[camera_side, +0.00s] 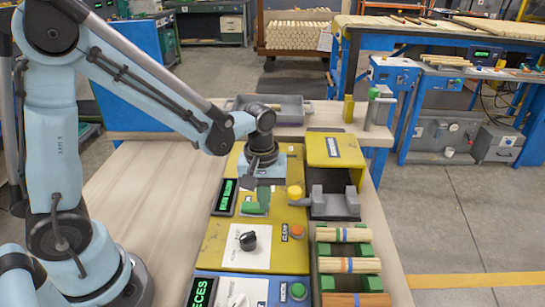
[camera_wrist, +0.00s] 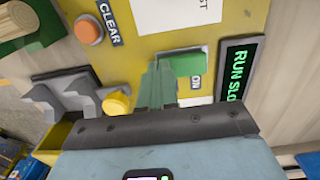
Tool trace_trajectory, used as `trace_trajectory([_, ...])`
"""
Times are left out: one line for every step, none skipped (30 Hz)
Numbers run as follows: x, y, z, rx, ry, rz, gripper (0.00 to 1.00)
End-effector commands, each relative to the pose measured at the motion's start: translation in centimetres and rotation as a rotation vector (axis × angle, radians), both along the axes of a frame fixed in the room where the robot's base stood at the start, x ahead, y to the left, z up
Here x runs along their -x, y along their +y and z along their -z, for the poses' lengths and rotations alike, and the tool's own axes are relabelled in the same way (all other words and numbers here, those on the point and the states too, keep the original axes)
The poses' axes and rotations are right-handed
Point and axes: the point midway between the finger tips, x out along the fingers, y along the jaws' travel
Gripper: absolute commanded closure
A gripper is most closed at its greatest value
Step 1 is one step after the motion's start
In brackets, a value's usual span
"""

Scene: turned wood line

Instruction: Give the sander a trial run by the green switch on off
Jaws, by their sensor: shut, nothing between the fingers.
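The green switch (camera_side: 253,209) is on the yellow panel, beside a lit display (camera_side: 227,196). In the wrist view the switch (camera_wrist: 188,63) is a green block with an ON label (camera_wrist: 196,82) beside it, and the display (camera_wrist: 238,68) reads "RUN SLO", cut off at the edge. My gripper (camera_wrist: 157,75) is shut and empty, its greenish fingers together just beside the switch. I cannot tell whether they touch it. In the side view my gripper (camera_side: 262,190) points down over the switch and partly hides it.
An orange CLEAR button (camera_side: 297,231), a black dial (camera_side: 248,240) and a yellow knob (camera_side: 295,192) are close by. A grey V-shaped holder (camera_side: 335,201) stands to the right. A grey tray (camera_side: 290,104) stands behind.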

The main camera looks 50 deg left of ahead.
Motion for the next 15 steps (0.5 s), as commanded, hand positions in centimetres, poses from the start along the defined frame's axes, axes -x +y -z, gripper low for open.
trace_trajectory([0.00, 0.00, 0.01, 0.000, 0.000, 0.000, 1.00])
trace_trajectory([0.00, 0.00, 0.01, 0.000, 0.000, 0.000, 1.00])
trace_trajectory([0.00, 0.00, 0.01, 0.000, 0.000, 0.000, 1.00])
trace_trajectory([0.00, 0.00, 0.00, 0.000, 0.000, 0.000, 1.00])
trace_trajectory([0.00, 0.00, 0.00, 0.000, 0.000, 0.000, 1.00])
trace_trajectory([0.00, 0.00, 0.00, 0.000, 0.000, 0.000, 1.00])
trace_trajectory([-0.01, 0.01, 0.01, 0.000, 0.000, 0.000, 1.00])
trace_trajectory([-0.02, -0.01, 0.04, 0.000, 0.000, 0.000, 1.00])
trace_trajectory([-0.05, -0.03, 0.14, 0.000, 0.000, 0.000, 1.00])
trace_trajectory([-0.08, -0.07, 0.27, 0.000, 0.000, 0.000, 1.00])
trace_trajectory([-0.14, -0.11, 0.45, 0.000, 0.000, 0.000, 1.00])
trace_trajectory([-0.14, -0.12, 0.50, 0.000, 0.000, 0.000, 1.00])
trace_trajectory([-0.13, -0.12, 0.47, 0.000, 0.000, 0.000, 1.00])
trace_trajectory([-0.13, -0.11, 0.46, 0.000, 0.000, 0.000, 1.00])
trace_trajectory([-0.12, -0.11, 0.46, 0.000, 0.000, 0.000, 1.00])
